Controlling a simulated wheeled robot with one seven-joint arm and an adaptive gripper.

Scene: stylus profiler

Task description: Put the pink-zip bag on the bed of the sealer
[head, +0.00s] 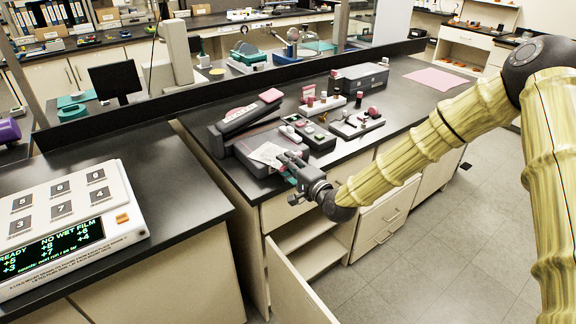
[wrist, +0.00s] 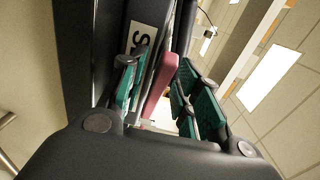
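The sealer (head: 257,138) is a dark grey machine at the left end of the middle bench. Its long lid (head: 240,122) is raised and has a pink end piece (head: 270,95), which also shows in the wrist view (wrist: 162,82). A pale, flat bag (head: 267,153) with small marks lies over the front right of the sealer's bed; its zip is too small to make out. My gripper (head: 291,162) is at the bag's right edge, in front of the sealer. Its green-padded fingers stand apart in the wrist view (wrist: 158,95). Whether they touch the bag is hidden.
Right of the sealer are a dark tray (head: 315,135), a white rack (head: 322,105) and another holder (head: 357,123) with small pink items. A grey box (head: 361,77) stands behind. An open cabinet door (head: 295,290) juts out below. A pink mat (head: 436,79) lies on clear bench.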

